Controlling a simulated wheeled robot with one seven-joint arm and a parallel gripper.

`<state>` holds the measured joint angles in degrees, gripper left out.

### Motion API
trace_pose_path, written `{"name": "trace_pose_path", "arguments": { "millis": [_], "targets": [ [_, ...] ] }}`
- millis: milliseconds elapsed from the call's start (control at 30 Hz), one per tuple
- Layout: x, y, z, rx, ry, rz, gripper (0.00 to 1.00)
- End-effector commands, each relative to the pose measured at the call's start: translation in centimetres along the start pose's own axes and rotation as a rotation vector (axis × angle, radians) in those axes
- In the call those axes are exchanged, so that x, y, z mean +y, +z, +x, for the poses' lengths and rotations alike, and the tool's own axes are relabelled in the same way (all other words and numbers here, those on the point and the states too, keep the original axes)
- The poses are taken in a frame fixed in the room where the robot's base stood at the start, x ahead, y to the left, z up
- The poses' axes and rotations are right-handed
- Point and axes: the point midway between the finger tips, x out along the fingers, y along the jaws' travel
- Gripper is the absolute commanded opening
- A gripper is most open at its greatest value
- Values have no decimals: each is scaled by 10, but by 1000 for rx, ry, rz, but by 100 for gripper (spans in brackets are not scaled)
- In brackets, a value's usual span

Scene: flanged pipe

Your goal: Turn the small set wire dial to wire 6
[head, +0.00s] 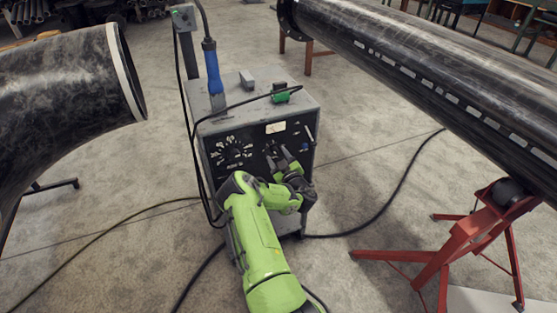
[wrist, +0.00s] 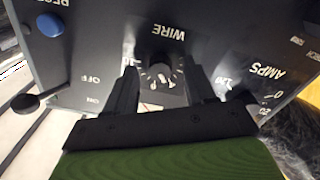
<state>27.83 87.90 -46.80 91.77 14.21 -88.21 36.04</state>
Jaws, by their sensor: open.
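The small wire dial (wrist: 160,70) is a dark round knob in a ring of pale marks, below the upside-down WIRE label (wrist: 169,32) in the wrist view. I cannot read which number it points at. My gripper (wrist: 163,76) is open, with one black finger on each side of the dial. I cannot tell whether the fingers touch it. In the head view my gripper (head: 285,160) is at the right part of the front panel of the grey welding machine (head: 215,127). My gripper and arm hide the small dial there.
A large dial (head: 234,152) is left on the panel. In the wrist view, a blue reset button (wrist: 50,24) and a black knob (wrist: 25,102) are left, and an AMPS scale (wrist: 268,75) is right. Cables cross the floor. A red stand (head: 465,240) is right.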

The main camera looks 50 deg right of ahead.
Motion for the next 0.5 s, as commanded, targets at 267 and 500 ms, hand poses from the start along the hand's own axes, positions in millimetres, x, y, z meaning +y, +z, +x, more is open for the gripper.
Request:
{"name": "trace_pose_path", "arguments": {
  "millis": [267,500],
  "targets": [
    [0,0,0,0,0,0,37],
    [0,0,0,0,0,0,1]
  ]
}}
